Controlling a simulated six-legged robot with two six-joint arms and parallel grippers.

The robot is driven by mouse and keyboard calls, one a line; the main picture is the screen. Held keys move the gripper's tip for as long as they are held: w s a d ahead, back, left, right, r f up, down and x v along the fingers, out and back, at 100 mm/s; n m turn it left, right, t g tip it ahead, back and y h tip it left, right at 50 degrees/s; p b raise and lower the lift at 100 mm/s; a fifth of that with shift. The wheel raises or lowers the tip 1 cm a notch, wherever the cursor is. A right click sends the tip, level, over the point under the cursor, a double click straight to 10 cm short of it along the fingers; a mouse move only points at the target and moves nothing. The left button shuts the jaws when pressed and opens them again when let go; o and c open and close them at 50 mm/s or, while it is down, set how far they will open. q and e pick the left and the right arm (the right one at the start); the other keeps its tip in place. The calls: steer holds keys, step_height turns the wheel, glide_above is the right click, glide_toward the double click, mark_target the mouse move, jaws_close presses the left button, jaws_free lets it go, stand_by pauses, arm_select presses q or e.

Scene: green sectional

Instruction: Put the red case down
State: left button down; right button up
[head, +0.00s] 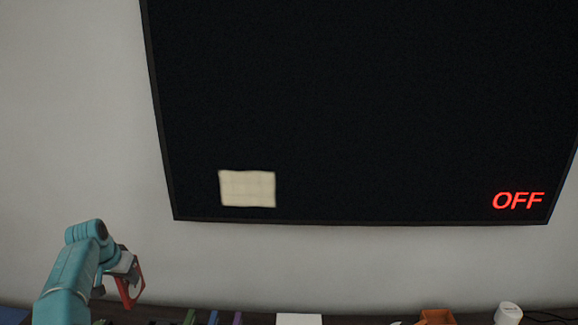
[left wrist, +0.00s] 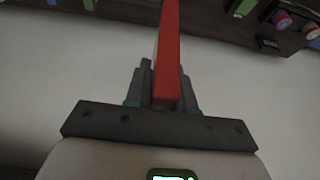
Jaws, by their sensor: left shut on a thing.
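My left gripper (head: 124,272) is at the lower left of the head view, in front of the pale wall. It is shut on the red case (head: 131,291), which hangs below the gripper above the dark surface at the bottom edge. In the left wrist view the red case (left wrist: 170,60) is a narrow red edge that runs up from between the jaws of my left gripper (left wrist: 165,88). The jaws hide part of it. My right gripper is in neither view.
A dark surface (head: 160,313) runs along the bottom, with several coloured items, a white box (head: 299,319), an orange container (head: 437,317) and a white cylinder (head: 508,313). A large black screen (head: 360,110) reading OFF hangs on the wall (head: 70,130).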

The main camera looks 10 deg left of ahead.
arm_select(q)
steer(key=s+d+r, duration=0.1)
steer(key=d, duration=1)
steer(key=s+d+r, duration=0.1)
steer(key=s+d, duration=0.1)
steer(key=d, duration=1)
steer(key=s+d+m, duration=0.1)
steer(key=s+d, duration=0.8)
steer(key=d, duration=0.1)
steer(key=s+f, duration=0.4)
steer(key=f, duration=0.1)
steer(key=shift+d+f+h, duration=0.25)
steer(key=shift+d+h, duration=0.05)
steer(key=shift+s+a, duration=0.1)
